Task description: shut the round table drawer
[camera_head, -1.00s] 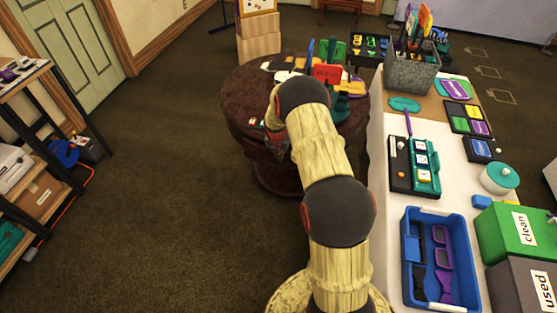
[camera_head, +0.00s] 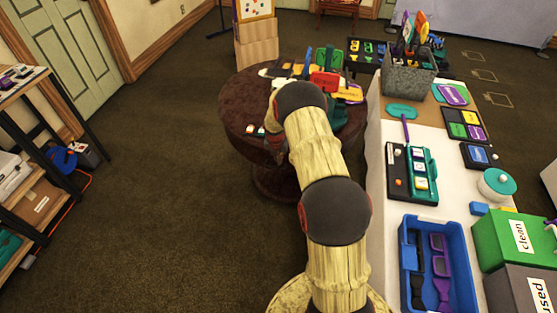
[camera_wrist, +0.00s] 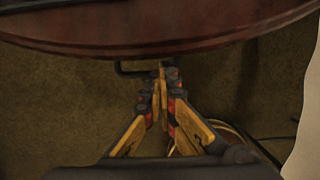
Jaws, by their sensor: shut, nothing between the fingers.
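The round table (camera_head: 245,100) is dark red-brown and stands ahead of my arm, which hides its near right part in the head view. In the wrist view its curved edge (camera_wrist: 200,42) crosses the top. A dark bar, which looks like the drawer handle (camera_wrist: 128,71), shows just below that edge. My gripper (camera_wrist: 160,72) is shut and empty, its yellow fingertips together beside the bar, close under the edge. I cannot tell whether they touch it. The drawer's body and how far it stands out are not clear. In the head view my fingers are hidden behind my arm.
Colourful items, including a red block (camera_head: 324,81), crowd the round tabletop. A long table (camera_head: 385,222) with a blue tray (camera_head: 462,290) and boxes stands close on the right. A shelf (camera_head: 40,180) stands at the left. Carpet (camera_head: 165,215) between is clear.

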